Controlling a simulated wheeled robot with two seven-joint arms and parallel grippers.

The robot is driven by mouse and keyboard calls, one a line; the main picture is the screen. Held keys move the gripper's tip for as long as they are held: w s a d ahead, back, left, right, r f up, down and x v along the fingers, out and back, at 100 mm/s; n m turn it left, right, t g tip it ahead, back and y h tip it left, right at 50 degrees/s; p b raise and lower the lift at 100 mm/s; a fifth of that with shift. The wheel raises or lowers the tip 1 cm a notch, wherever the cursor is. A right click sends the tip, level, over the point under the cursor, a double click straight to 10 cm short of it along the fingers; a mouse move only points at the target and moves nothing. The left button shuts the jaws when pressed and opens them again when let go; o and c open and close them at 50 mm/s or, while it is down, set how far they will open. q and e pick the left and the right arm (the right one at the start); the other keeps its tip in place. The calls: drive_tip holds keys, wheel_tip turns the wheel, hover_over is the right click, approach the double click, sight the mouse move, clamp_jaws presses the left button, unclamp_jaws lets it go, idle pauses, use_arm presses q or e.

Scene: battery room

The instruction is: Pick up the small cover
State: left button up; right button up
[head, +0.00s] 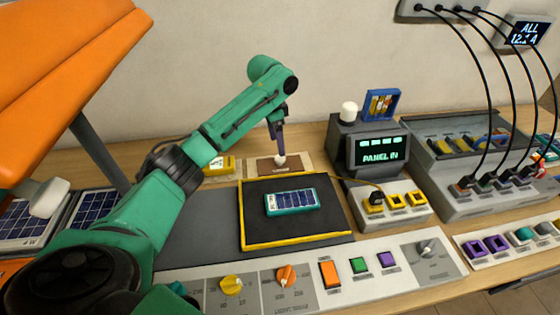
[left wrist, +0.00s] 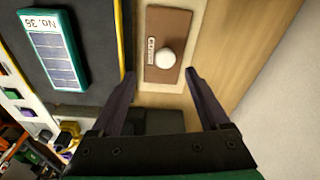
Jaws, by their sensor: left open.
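The small cover is a brown plate (head: 266,166) with a round white knob, lying flat on a pale base behind the black mat. It also shows in the left wrist view (left wrist: 170,24), with its knob (left wrist: 166,58) and a small label on it. My left gripper (head: 279,150) points down just above the knob in the head view. In the left wrist view its two fingers (left wrist: 160,74) are spread and empty, with the cover showing beyond and between their tips. Whether a finger touches the knob cannot be told. My right gripper is in neither view.
A solar panel module (head: 291,202) lies on the yellow-edged black mat (head: 262,229) in front. A dark display box (head: 372,150) reading "PANEL IN" stands right of the cover. A yellow block (head: 219,165) is to its left, and the wall rises behind.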

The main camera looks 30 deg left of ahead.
sight(279, 158)
use_arm(q)
drive_tip(key=f+p, duration=0.1)
drive_tip(key=f, duration=0.2)
drive_tip(key=w+f, duration=0.1)
drive_tip(key=f, duration=0.2)
drive_tip(key=shift+w+f+p, duration=0.2)
drive_tip(key=shift+f+p, duration=0.15)
drive_tip(key=shift+f, duration=0.05)
drive_tip(key=shift+d+f, duration=0.1)
drive_tip(key=shift+f, duration=0.05)
drive_tip(key=shift+c, duration=1.2)
clamp_jaws()
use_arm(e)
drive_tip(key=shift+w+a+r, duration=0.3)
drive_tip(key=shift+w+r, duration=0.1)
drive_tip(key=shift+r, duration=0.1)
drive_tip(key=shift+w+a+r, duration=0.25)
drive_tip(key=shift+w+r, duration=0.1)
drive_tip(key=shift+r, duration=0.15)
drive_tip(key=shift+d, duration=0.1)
